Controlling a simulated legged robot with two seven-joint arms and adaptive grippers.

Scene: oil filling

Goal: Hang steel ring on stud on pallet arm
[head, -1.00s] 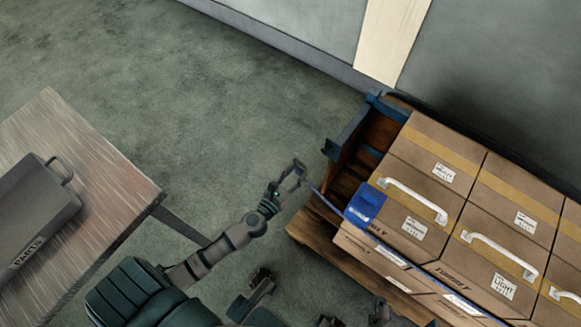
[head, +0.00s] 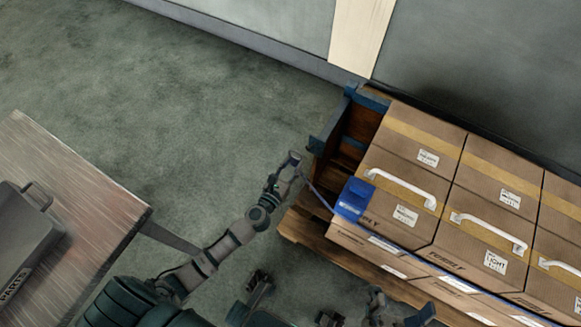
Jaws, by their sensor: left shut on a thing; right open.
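My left gripper (head: 287,172) is beside the left end of the loaded pallet (head: 297,226). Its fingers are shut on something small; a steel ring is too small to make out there. The blue pallet arm (head: 326,135) stands just right of and beyond the gripper, apart from it in the picture. No stud can be made out on it. A thin grey-blue strip runs from near the gripper to a blue piece (head: 354,197) on the nearest carton. My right gripper (head: 400,305) is low at the bottom edge, partly cut off, open and apart from the cartons.
Cartons with white handles (head: 402,188) fill the pallet to the right. A table (head: 110,205) with a grey parts case (head: 25,235) stands at the left. A wall runs behind the pallet. The floor (head: 170,120) between table and pallet is clear.

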